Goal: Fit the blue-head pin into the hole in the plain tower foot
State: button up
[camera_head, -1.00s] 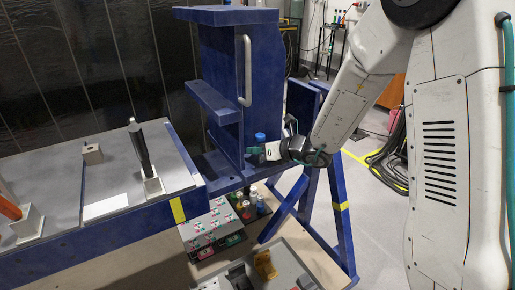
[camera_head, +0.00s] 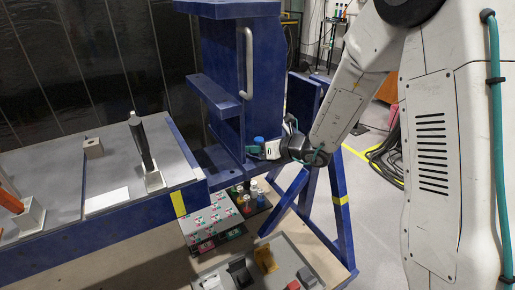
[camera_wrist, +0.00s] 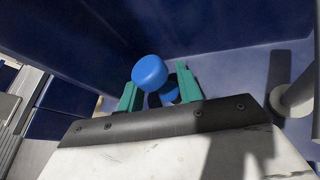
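The blue-head pin (camera_head: 259,141) is at the tip of my gripper (camera_head: 262,150), beside the lower part of the blue tower (camera_head: 228,120). In the wrist view its round blue head (camera_wrist: 150,72) sits between the teal fingers of my gripper (camera_wrist: 160,80), which are closed around it. Its shaft is mostly hidden by the head. The tower's foot (camera_head: 222,168) shows in part at the bottom of the blue upright, left of and below the gripper. I cannot make out a hole in it, nor tell for certain which foot is the plain one.
A grey-topped blue bench (camera_head: 120,170) at left carries a white-footed black rod (camera_head: 140,145) and a small block (camera_head: 93,147). A pale handle (camera_head: 247,65) stands out from the tower. Below are a button panel (camera_head: 212,220) and a grey tray (camera_head: 285,248).

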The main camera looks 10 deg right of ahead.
jog(key=shift+d+f, duration=0.15)
jog(key=v, duration=0.7)
jog(key=shift+s+d+r, duration=0.15)
jog(key=shift+s+r, duration=0.1)
